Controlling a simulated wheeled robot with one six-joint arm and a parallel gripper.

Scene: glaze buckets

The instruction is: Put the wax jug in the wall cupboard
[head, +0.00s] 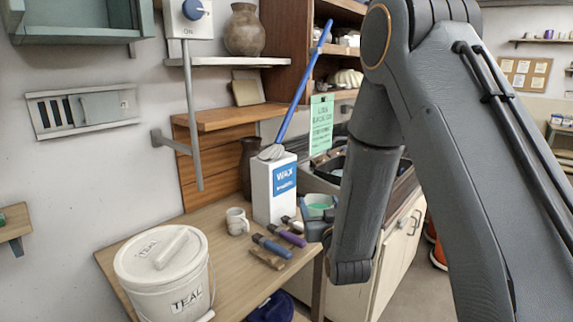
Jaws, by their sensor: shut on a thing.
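The wax jug (263,198) is a tall white box-shaped container with a blue WAX label. It stands upright towards the back right of the wooden table. The wall cupboard (80,28) is grey-green and only partly in view at the top left. My gripper (318,222) is low at the right end of the table, to the right of the jug and apart from it. It appears shut on a small bowl with green inside (319,205). My arm hides much of the fingers, so the grip is not clear.
A long blue-handled tool (305,80) rises above the jug. A mug (237,221), several short tools (272,247) and a white TEAL bucket (165,277) stand or lie on the table (222,265). A switch box with a lever (188,18) and a shelf (228,61) are on the wall.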

